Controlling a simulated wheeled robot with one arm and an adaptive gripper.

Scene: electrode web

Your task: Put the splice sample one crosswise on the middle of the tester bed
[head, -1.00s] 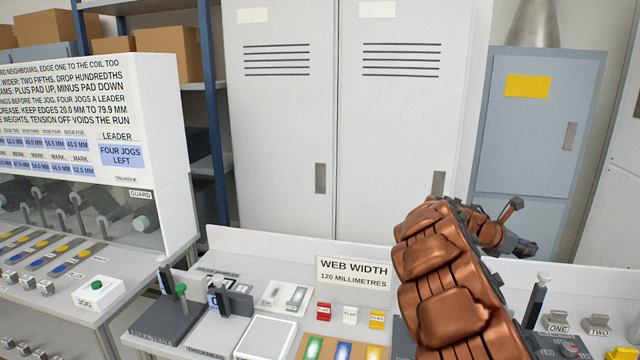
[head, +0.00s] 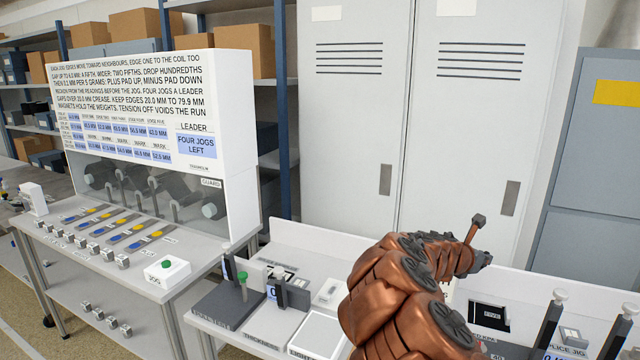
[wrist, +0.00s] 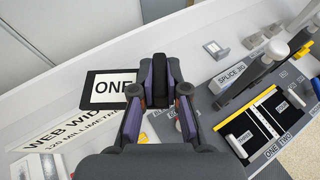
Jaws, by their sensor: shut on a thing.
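Splice sample one (wrist: 97,90), a dark flat piece with a white patch reading ONE, is in the wrist view to the left of the fingers. My gripper (wrist: 160,92) is shut on it at its right edge and holds it in front of the white backboard. In the head view my copper arm hides the fingers. A dark piece with a pale patch (head: 488,318) shows right of the arm there; I cannot tell whether it is the sample. I cannot identify the tester bed for sure.
The splice jig (wrist: 238,85) and a black panel marked ONE and TWO (wrist: 262,120) are right of my gripper. Upright posts (head: 549,322) stand at the bench's right. A dark gauge base (head: 222,308) and thickness gauge (head: 268,322) are at the left.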

